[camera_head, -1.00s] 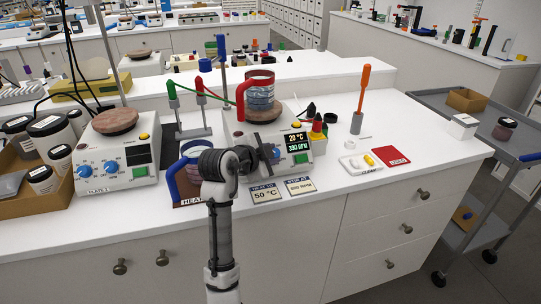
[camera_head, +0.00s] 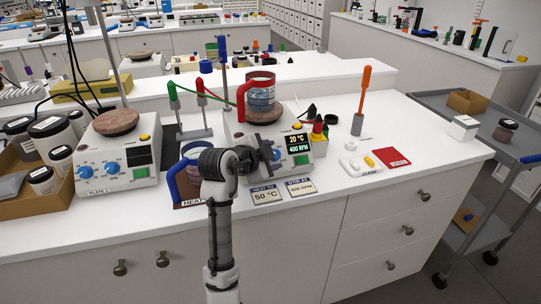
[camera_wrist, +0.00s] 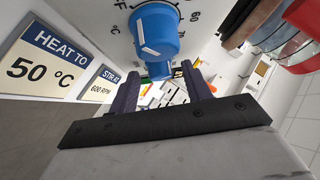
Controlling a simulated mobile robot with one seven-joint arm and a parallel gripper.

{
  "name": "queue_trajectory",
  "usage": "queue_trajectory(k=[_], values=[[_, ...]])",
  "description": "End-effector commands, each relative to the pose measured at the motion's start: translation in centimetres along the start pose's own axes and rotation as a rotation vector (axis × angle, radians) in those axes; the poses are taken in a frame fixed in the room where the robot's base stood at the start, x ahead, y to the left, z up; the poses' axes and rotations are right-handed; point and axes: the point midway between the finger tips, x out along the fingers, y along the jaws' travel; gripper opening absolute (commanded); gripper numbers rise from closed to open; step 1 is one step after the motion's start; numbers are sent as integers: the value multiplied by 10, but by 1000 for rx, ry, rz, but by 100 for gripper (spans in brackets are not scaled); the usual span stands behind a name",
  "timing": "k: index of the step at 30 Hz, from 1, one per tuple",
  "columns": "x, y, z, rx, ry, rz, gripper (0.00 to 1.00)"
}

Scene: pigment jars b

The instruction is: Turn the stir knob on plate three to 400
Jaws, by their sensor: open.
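The hot plate (camera_head: 235,128) at the centre bench is white. Its display (camera_head: 297,144) reads 20 °C and 400 RPM. A blue knob (camera_head: 277,154) shows on its front beside my gripper (camera_head: 265,153). In the wrist view a blue knob (camera_wrist: 155,32) with a white pointer line stands just past the fingertips of my gripper (camera_wrist: 162,75). The two dark fingers are apart, one to each side below the knob, with nothing seen clamped between them. The plate's other knob is hidden behind my arm in the head view.
A beaker with a red handle (camera_head: 260,92) stands on the plate's top. Cards reading HEAT TO 50 °C (camera_head: 267,194) and, in the wrist view, 600 RPM (camera_wrist: 101,84) lie in front. A blue-handled jar (camera_head: 185,180) is close left. Another hot plate (camera_head: 140,174) is farther left.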

Motion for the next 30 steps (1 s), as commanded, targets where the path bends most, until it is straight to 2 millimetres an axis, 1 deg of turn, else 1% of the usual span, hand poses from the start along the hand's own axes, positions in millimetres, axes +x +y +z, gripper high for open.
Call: queue_trajectory(k=[2,5,8,15,18,21,25,30], values=[[-4,0,1,0,0,-1,49],[-15,0,1,1,1,-3,49],[-34,1,2,1,-1,-5,49],[-90,0,1,3,-2,-6,49],[-109,0,1,3,-2,-5,49],[-124,0,1,1,-1,-4,49],[-135,0,0,1,-1,-2,49],[-138,0,0,0,0,-1,49]])
